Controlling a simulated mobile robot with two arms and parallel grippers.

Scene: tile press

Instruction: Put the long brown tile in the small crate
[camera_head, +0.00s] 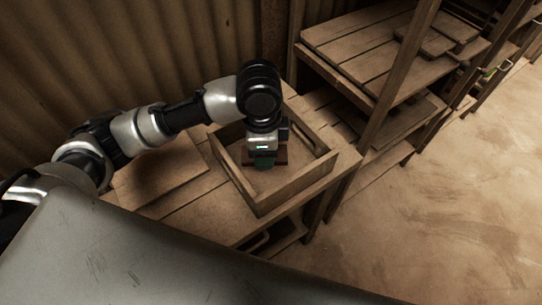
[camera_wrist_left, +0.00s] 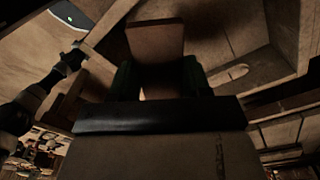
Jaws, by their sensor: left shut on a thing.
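The small wooden crate (camera_head: 288,196) stands open on the wooden bench in the head view. My left gripper (camera_head: 264,160) points down over the inside of the crate and is shut on the long brown tile (camera_head: 282,156). In the left wrist view the tile (camera_wrist_left: 155,40) sticks out between the two dark green fingers (camera_wrist_left: 160,80). Only a small reddish-brown part of the tile shows in the head view. The hand hides the rest, and I cannot tell whether the tile touches the crate floor. My right gripper is not in view.
A flat wooden board (camera_head: 160,182) lies on the bench left of the crate. A wooden shelf unit (camera_head: 365,45) with flat boards stands at the back right. A corrugated wall (camera_head: 100,60) is behind the bench. The floor (camera_head: 440,215) at right is clear.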

